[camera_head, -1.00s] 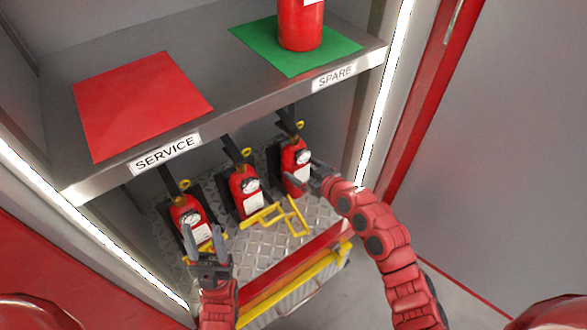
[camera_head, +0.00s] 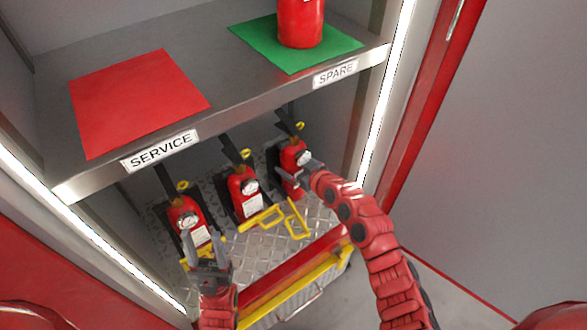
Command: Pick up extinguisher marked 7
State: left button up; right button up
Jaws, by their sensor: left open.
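Three small red extinguishers with black levers, gauges and white labels stand in a row on the low diamond-plate platform (camera_head: 272,258): a left one (camera_head: 178,215), a middle one (camera_head: 237,185) and a right one (camera_head: 289,155). Their label markings are too small to read. My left gripper (camera_head: 203,240) is open and empty, its fingers pointing up just in front of the left extinguisher's label. My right gripper (camera_head: 290,178) is at the front of the right extinguisher and covers its lower part. I cannot tell whether its fingers hold it.
A shelf above carries a red mat (camera_head: 138,100) over the SERVICE label (camera_head: 160,150) and a green mat (camera_head: 335,45) over the SPARE label (camera_head: 335,74). A larger red extinguisher (camera_head: 300,22) stands on the green mat. Yellow brackets (camera_head: 262,220) and a red-yellow front bar (camera_head: 295,270) edge the platform.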

jog(key=shift+r, duration=0.1)
grip_shut()
jog(key=shift+r, duration=0.1)
